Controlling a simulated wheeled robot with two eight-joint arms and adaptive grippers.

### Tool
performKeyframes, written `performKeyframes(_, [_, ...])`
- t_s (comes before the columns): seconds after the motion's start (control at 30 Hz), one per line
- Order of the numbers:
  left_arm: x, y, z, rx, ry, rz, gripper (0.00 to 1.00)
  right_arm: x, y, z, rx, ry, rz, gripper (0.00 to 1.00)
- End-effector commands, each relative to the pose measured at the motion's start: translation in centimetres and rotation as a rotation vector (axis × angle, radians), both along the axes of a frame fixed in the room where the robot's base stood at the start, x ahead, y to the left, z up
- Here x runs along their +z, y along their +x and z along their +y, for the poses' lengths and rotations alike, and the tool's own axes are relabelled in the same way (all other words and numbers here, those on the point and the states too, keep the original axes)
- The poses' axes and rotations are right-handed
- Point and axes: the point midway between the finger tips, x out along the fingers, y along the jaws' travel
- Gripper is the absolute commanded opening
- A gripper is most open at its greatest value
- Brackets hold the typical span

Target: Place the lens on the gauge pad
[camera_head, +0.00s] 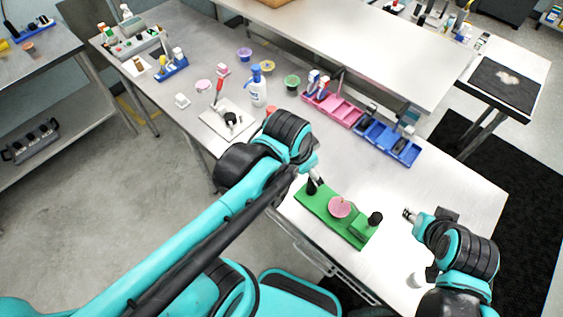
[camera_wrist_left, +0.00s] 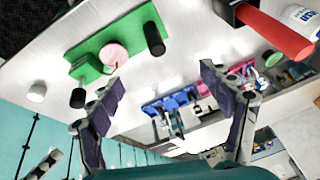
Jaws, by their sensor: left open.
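A green board (camera_head: 330,222) lies on the bench with a round pink disc (camera_head: 340,206) near its middle and dark posts toward its ends, one the black knob (camera_head: 375,219). In the left wrist view the green board (camera_wrist_left: 90,72) carries the pink disc (camera_wrist_left: 114,55). I cannot tell which part is the lens or the gauge pad. My left gripper (camera_head: 314,172) is above the board's far left end, partly hidden by its arm. In its wrist view the left gripper (camera_wrist_left: 160,85) is open with nothing between its fingers. My right gripper (camera_head: 408,215) is right of the board; its jaw state is unclear.
A small white cylinder (camera_head: 415,280) stands near the right arm. A pink bin (camera_head: 343,111) and blue bin (camera_head: 398,148) stand along the back. Bench between board and bins is clear.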

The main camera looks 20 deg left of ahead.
Motion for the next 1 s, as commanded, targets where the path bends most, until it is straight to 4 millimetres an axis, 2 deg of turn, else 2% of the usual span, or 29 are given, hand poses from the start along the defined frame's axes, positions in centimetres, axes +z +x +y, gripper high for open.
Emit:
performKeyframes(0.03, [0.2,-0.8,1.5,0.108,-0.036,-0.041,0.8,0.0,0.0,0.0,0.0,0.0,0.0,0.4])
performKeyframes(0.1, [0.5,-1.5,3.1,0.245,-0.089,-0.098,0.8,0.0,0.0,0.0,0.0,0.0,0.0,0.4])
performKeyframes(0.27, [0.6,-2.6,5.2,0.447,-0.179,-0.186,0.8,0.0,0.0,0.0,0.0,0.0,0.0,0.4])
performKeyframes(0.4, [0.7,-2.8,5.8,0.508,-0.21,-0.215,0.8,0.0,0.0,0.0,0.0,0.0,0.0,0.4])
performKeyframes(0.7, [0.6,-2.8,5.8,0.51,-0.211,-0.215,0.8,-0.2,0.0,0.0,0.0,0.0,0.0,0.4])
performKeyframes(0.87, [-1.4,-2.8,5.8,0.509,-0.211,-0.215,0.8,-2.1,0.0,0.0,0.0,0.0,0.0,0.4])
performKeyframes(1.0, [-5.1,-2.8,5.8,0.509,-0.211,-0.214,0.8,-5.8,0.0,0.0,0.0,0.0,0.0,0.4])
